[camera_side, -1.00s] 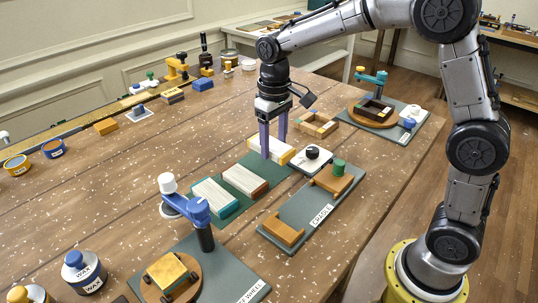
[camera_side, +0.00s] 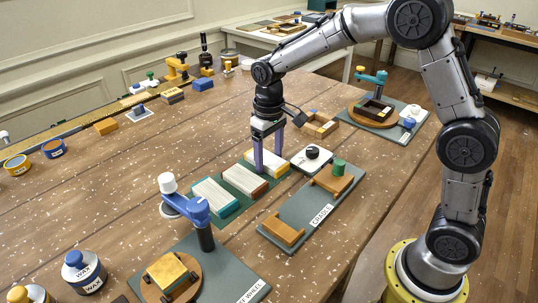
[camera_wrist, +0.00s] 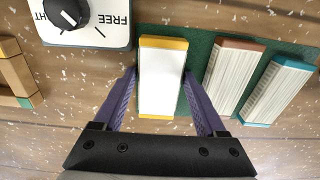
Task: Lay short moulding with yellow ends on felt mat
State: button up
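The short moulding with yellow ends (camera_wrist: 161,80) is a pale block with a yellow band at each end. It lies flat on the green felt mat (camera_wrist: 204,48), beside two other mouldings, and also shows in the side view (camera_side: 283,170). My gripper (camera_wrist: 161,74) points down over it, with one purple finger on each long side. The fingers look open, with a narrow gap at the moulding's left side. The fingertips in the side view (camera_side: 268,172) are low, near the mat. The moulding's underside is hidden.
A moulding with brown ends (camera_side: 244,180) and one with teal ends (camera_side: 215,197) lie on the same mat. A white dial box (camera_side: 312,158) stands close by. The cradle board (camera_side: 300,213) is in front.

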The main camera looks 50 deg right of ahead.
aim_at(269, 159)
jog(key=shift+o, duration=1)
jog(key=shift+r, duration=0.15)
notch_tip(269, 159, up, 12)
jog(key=s+d+r+t, duration=0.2)
jog(key=s+r+t, duration=0.15)
jog(key=s, duration=0.95)
jog(key=s+f+t, duration=0.2)
jog(key=s+f, duration=0.3)
jog(key=s, duration=0.7)
jog(key=shift+s+d, duration=0.3)
